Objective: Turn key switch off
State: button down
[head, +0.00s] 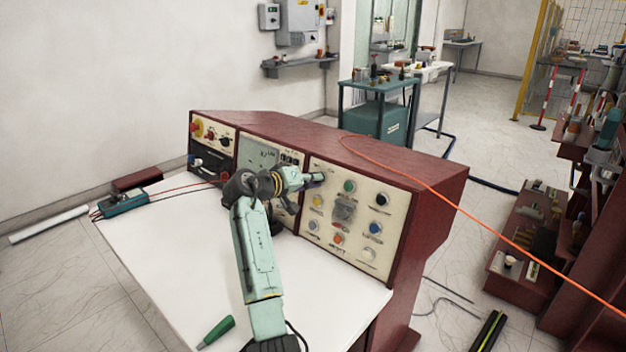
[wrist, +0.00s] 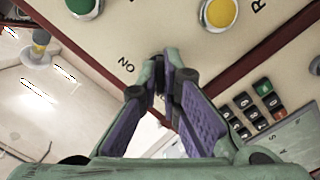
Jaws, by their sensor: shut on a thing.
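The right-hand control panel (head: 355,215) of the dark red console carries several coloured buttons. My gripper (head: 318,180) is at this panel's upper left edge in the head view, where the arm hides what it holds. In the wrist view, my gripper (wrist: 166,76) has its fingertips closed together on a small dark key switch (wrist: 159,78) on the cream panel. The fingers hide most of the switch, so its turn angle cannot be read.
A green button (wrist: 84,6) and a yellow button (wrist: 219,12) lie near the fingers. A keypad (wrist: 250,108) is at the right. The white tabletop (head: 180,250) holds a green-handled tool (head: 217,331) and a teal meter (head: 123,203). An orange cable (head: 440,198) crosses the console top.

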jog(key=shift+r, duration=0.1)
dwell(0.3)
jog(key=c, duration=1.8)
grip_release()
jog(key=v, duration=1.2)
